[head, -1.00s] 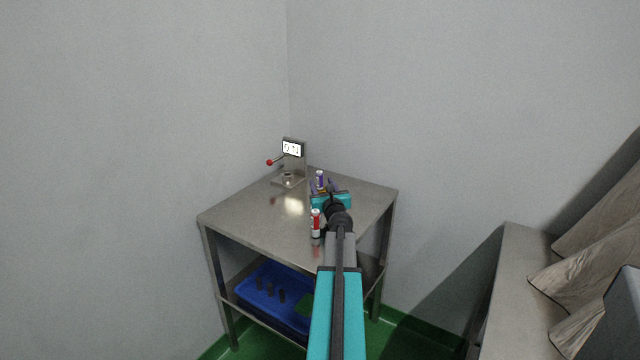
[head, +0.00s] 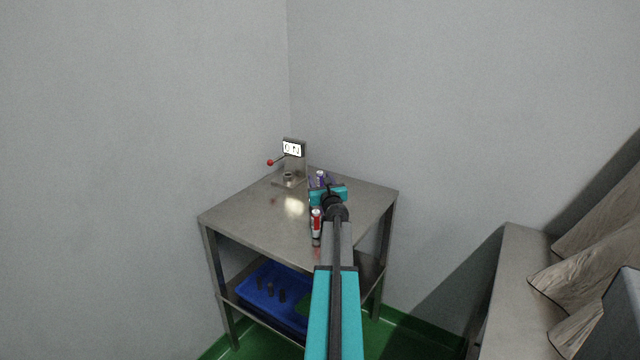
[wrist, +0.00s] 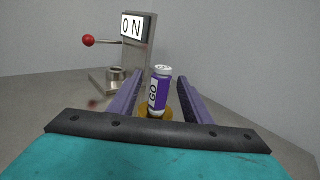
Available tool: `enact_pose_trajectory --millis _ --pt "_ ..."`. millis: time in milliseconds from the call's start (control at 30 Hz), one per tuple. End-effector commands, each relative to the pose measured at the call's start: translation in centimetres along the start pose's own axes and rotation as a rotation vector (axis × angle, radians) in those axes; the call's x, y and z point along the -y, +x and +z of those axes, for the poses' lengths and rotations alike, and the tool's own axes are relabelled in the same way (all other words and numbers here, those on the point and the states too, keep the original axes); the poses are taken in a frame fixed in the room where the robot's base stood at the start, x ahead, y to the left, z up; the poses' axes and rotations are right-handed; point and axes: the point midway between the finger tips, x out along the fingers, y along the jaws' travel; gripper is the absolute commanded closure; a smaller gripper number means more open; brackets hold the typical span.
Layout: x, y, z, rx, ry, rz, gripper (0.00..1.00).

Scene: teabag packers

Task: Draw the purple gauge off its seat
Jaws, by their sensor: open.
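The purple gauge (wrist: 159,92) is a small upright cylinder with a silver top and a white "GO" label. It stands on a yellowish round seat (wrist: 152,112) in the wrist view, and its top shows in the head view (head: 320,174). My gripper (wrist: 160,88) is open, with its two purple fingers on either side of the gauge. I see a gap on each side, so the fingers do not appear to touch it. In the head view my gripper (head: 322,182) hides most of the gauge and its seat.
A blue bin (head: 262,300) sits below.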

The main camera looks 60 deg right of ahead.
Motion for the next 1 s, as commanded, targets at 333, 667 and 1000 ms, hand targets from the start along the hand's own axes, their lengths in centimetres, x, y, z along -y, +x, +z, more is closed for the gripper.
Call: enact_pose_trajectory --millis 333,667,1000 --pt "0.07 0.16 0.01 0.000 0.000 -0.001 0.55" --pt "0.13 0.15 0.00 0.000 0.000 -0.002 0.64" --pt "0.17 0.14 0.03 0.000 0.000 -0.002 1.00"
